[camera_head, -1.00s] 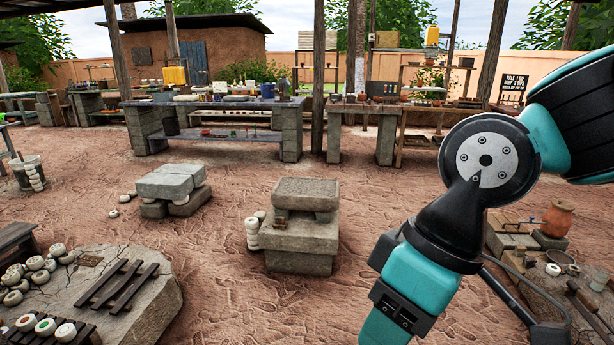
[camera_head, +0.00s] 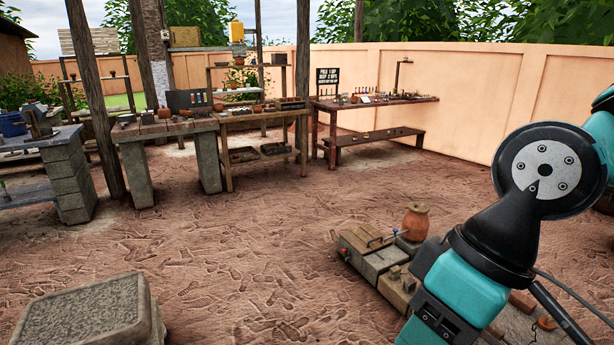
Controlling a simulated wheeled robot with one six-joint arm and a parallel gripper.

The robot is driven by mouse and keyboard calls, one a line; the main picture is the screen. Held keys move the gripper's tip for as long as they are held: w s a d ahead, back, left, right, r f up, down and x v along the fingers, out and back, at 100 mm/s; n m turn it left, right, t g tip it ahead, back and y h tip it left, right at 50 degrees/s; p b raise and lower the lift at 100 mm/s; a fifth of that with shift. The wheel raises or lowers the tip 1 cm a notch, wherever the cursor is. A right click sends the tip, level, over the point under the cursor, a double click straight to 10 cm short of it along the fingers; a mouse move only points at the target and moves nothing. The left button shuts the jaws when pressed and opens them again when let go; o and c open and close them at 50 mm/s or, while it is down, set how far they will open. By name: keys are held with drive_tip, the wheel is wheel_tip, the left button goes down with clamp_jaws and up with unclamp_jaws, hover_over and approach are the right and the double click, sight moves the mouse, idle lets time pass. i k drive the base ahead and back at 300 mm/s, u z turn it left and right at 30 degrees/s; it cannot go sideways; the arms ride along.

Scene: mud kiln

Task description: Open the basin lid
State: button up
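A low grey block structure (camera_head: 381,262) stands on the ground right of centre. A flat brown wooden lid (camera_head: 366,239) with a bar-like handle lies on top of it and looks closed. This seems to be the basin lid, but it is small in the view and I cannot see under it. My arm, teal and black, crosses the right side and covers ground just right of the structure. My gripper is out of the picture, so its state and its distance from the lid do not show.
An orange clay pot (camera_head: 416,221) stands on a block right behind the lid. A stone slab stack (camera_head: 88,315) is at the front left. Wooden workbenches (camera_head: 262,120) line the back, before a tan wall (camera_head: 460,85). The middle ground is open.

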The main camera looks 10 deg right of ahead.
sight(366, 239)
drive_tip(key=z, duration=0.05)
drive_tip(key=i, duration=3.55)
